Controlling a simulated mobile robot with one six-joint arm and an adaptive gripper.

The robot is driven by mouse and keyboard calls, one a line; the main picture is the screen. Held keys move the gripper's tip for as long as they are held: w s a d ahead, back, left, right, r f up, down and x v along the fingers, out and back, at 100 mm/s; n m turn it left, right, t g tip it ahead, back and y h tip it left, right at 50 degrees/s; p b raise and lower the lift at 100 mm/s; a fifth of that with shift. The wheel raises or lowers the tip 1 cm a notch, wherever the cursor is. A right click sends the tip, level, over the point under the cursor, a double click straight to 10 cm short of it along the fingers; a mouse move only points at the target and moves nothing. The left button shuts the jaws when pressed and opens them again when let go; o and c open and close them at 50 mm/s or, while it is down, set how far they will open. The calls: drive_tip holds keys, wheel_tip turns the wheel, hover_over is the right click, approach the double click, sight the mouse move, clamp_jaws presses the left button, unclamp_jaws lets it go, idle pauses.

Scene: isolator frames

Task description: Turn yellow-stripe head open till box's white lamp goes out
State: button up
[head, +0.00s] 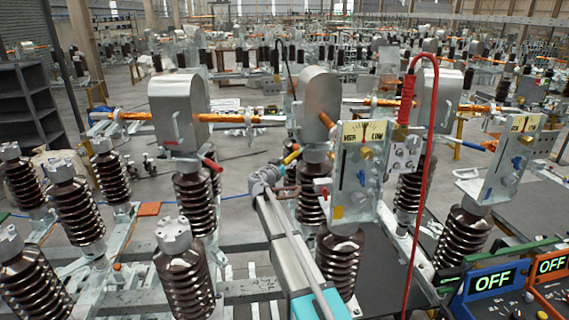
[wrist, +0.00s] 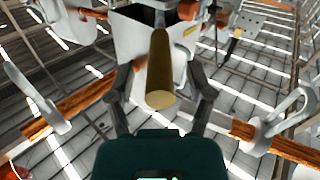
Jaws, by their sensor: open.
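In the head view, the middle grey isolator head (head: 319,97) stands on a brown ribbed insulator and has a short yellow handle (head: 291,157) at its lower left. My gripper (head: 272,178) is just by this handle. In the wrist view the handle (wrist: 159,75) points toward the camera, between the spread fingers of my gripper (wrist: 160,98). The fingers are open on either side and I see no clear contact. A blue box (head: 490,284) reading OFF stands at the lower right. I cannot make out whether a white lamp on it is lit.
The left head (head: 179,108) has a red handle (head: 212,165). A plate with a yellow HIGH/LOW scale (head: 364,132) stands right of my arm. A red cable (head: 427,170) hangs there. An orange box (head: 551,268) also reads OFF. Brown insulators (head: 183,275) crowd the left.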

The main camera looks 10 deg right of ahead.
drive_tip(key=shift+w+d, duration=0.1)
clamp_jaws()
idle(0.4)
